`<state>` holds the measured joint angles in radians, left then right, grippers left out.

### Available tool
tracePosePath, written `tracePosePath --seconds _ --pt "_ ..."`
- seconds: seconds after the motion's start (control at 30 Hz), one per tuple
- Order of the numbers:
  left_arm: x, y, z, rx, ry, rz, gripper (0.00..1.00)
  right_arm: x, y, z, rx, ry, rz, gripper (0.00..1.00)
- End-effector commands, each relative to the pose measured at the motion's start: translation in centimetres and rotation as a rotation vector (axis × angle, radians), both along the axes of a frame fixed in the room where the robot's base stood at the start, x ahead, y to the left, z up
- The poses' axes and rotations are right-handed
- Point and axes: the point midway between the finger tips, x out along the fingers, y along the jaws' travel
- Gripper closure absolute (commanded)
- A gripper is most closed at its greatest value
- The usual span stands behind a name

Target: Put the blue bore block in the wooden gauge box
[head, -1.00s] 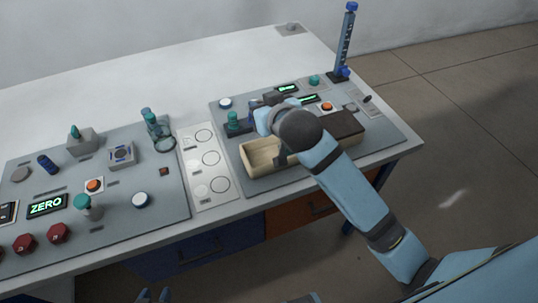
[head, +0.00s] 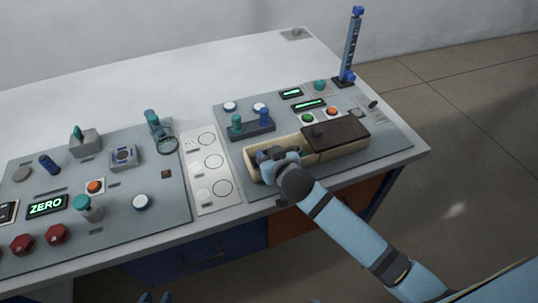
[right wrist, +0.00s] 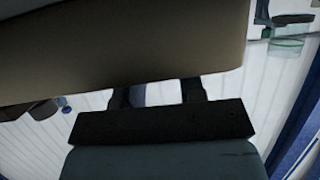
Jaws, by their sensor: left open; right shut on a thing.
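The wooden gauge box (head: 251,168) is pale tan, open at its left part, with a dark brown lid (head: 344,133) over its right part. My right gripper (head: 268,158) is down at the open left part. It is shut on the blue bore block, which is mostly hidden by the fingers and wrist. In the right wrist view, the box's tan wall (right wrist: 120,45) covers the fingertips, and only a grey-blue patch shows between the fingers (right wrist: 157,92). My left gripper (head: 155,297) shows only its tips at the bottom edge, open and apart from everything.
A dark rack (head: 250,129) with a teal and a blue knobbed piece stands behind the box. Buttons and green displays lie behind the lid. A blue column (head: 350,48) rises at the back right. A white strip with circles (head: 209,172) lies left of the box.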

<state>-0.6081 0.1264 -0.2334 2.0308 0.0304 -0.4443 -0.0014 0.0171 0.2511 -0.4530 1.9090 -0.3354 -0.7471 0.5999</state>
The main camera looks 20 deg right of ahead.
Motion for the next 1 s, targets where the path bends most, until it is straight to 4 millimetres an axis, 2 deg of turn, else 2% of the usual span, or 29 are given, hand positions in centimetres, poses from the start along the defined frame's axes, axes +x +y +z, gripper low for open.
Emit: tracePosePath --seconds 0.17,0.67,0.7,0.8,1.0 --pt "0.0 0.0 0.0 -0.001 -0.001 0.001 0.57 0.0 0.0 0.2 0.0 -0.003 0.0 0.96" --pt "0.0 0.0 -0.3 -0.002 0.003 0.001 0.57 0.0 0.0 -1.4 -0.001 0.004 0.0 0.96" --pt "0.0 0.0 -0.4 -0.002 0.003 0.001 0.57 -0.1 0.0 -1.5 -0.002 0.007 -0.001 0.59" --pt "0.0 0.0 -0.4 -0.002 0.003 0.001 0.57 -0.1 0.0 -1.7 -0.002 0.01 0.0 0.38" --pt "0.0 -0.1 -0.4 -0.002 0.003 0.001 0.57 -0.3 0.1 -1.9 -0.002 0.013 0.001 0.38"
